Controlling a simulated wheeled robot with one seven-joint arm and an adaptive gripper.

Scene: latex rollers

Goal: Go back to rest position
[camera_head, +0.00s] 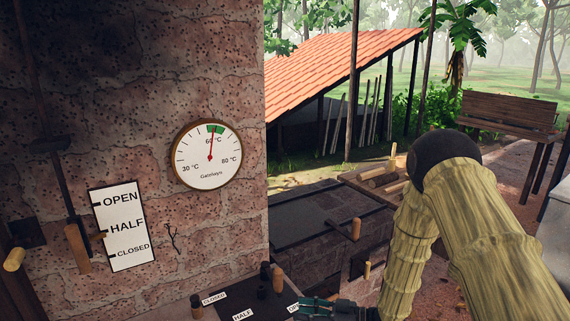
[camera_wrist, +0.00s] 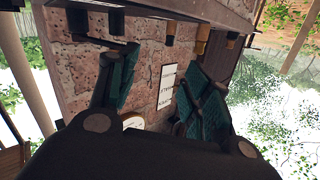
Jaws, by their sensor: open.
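My gripper (camera_head: 318,308) is at the bottom edge of the head view, partly cut off, beside the labelled ledge. In the wrist view my gripper (camera_wrist: 158,72) has its two teal fingers spread apart with nothing between them. My arm comes in from the right in the head view, bent at a dark elbow. A round gauge (camera_head: 207,155) on the brick wall has its red needle near 60 °C, at the green band. A sign (camera_head: 127,226) reads OPEN, HALF, CLOSED, and a wooden-handled lever (camera_head: 77,247) hangs beside it.
A dark lid with a wooden handle (camera_head: 356,229) lies behind the gripper. Logs (camera_head: 378,178) rest on a table (camera_head: 357,182) near my elbow. A bench (camera_head: 508,115) stands farther right.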

